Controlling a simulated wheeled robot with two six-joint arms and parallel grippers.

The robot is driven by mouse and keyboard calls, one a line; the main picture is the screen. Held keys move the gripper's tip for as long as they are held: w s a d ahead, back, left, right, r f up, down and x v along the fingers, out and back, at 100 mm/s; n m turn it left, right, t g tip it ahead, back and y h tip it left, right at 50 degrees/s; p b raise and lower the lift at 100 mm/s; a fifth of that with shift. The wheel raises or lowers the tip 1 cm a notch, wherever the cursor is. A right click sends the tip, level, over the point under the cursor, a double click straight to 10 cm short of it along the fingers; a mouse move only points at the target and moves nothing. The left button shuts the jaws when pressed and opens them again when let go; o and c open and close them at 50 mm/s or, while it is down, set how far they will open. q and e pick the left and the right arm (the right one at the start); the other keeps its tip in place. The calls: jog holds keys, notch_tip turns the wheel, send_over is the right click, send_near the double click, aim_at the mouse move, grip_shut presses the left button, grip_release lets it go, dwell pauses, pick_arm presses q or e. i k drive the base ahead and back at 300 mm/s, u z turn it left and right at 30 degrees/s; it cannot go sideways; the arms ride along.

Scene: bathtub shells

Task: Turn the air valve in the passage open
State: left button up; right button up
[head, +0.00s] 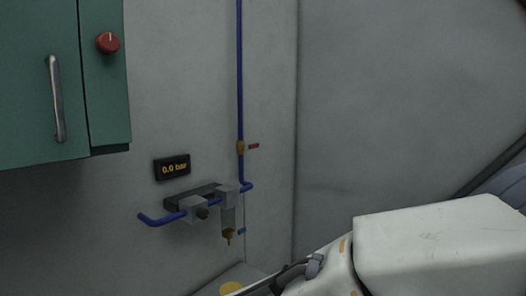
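The air valve (240,147) is a small brass-coloured body on a vertical blue pipe (240,70) on the grey wall, in the middle of the head view. A black display (172,168) to the lower left reads 0.0 bar. Below the valve, the pipe bends into a grey regulator unit (195,208) with a dark knob. No gripper fingers can be made out in the view, and nothing touches the valve.
A green cabinet (40,90) with a metal handle and a red knob (107,43) hangs at the upper left. A yellow disc (231,288) shows at the bottom edge. The space before the valve looks clear.

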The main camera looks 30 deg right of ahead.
aim_at(251, 146)
jog(key=u, duration=0.05)
jog(key=k, duration=0.7)
jog(key=z, duration=0.9)
jog(key=i, duration=0.6)
jog(key=z, duration=0.65)
jog(key=i, duration=0.7)
jog(key=u, duration=0.75)
jog(key=i, duration=0.75)
jog(key=u, duration=0.75)
